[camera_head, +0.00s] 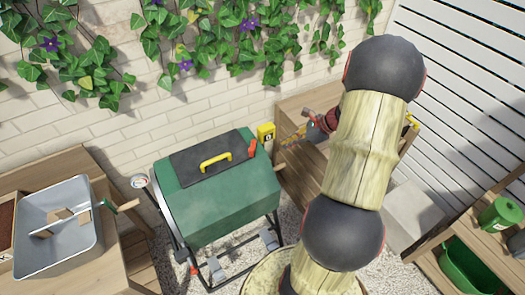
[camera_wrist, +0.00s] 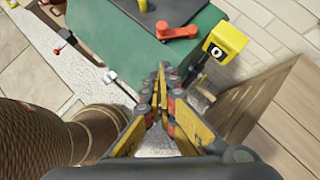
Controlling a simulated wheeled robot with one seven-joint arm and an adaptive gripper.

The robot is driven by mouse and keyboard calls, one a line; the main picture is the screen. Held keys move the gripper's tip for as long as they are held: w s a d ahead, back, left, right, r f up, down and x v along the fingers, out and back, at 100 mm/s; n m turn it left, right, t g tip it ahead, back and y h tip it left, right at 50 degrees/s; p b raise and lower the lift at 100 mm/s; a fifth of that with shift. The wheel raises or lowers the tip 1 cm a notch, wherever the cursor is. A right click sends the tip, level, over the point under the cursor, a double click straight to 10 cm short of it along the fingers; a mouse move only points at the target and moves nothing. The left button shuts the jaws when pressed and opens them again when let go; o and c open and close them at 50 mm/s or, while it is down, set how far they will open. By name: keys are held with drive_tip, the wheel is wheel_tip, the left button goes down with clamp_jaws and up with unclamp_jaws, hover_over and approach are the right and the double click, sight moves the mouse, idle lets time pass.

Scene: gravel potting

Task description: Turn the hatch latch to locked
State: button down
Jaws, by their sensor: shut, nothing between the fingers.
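The green drum (camera_head: 225,205) stands in the middle of the head view, with a dark hatch (camera_head: 205,163) and yellow handle (camera_head: 215,160) on top. The red hatch latch (camera_head: 252,149) sits at the hatch's right edge. In the wrist view the latch (camera_wrist: 178,31) is a red lever lying flat on the green top, its arm pointing right. My gripper (camera_wrist: 162,72) is shut and empty, its yellow-and-black fingertips apart from the latch in the picture.
A yellow box with a round dial (camera_head: 265,132) is beside the latch, near the brick wall; it also shows in the wrist view (camera_wrist: 224,42). A wooden bench (camera_head: 293,108) stands right of the drum. A grey tray (camera_head: 60,258) rests on the left table. Ivy hangs above.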

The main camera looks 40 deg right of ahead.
drive_tip(key=b, duration=0.1)
approach(253, 156)
wheel_tip(253, 156, down, 3)
drive_tip(key=s, duration=0.1)
drive_tip(key=shift+w+a+f, duration=0.2)
drive_tip(key=shift+w+a, duration=0.05)
drive_tip(key=shift+w, duration=0.6)
drive_tip(key=shift+w+a+f, duration=0.15)
drive_tip(key=shift+w+a, duration=0.1)
drive_tip(key=shift+w, duration=0.55)
drive_tip(key=shift+a+b, duration=0.1)
drive_tip(key=shift+b, duration=0.2)
drive_tip(key=shift+w+a+m, duration=0.15)
drive_tip(key=shift+a+m, duration=0.1)
drive_tip(key=shift+m, duration=0.25)
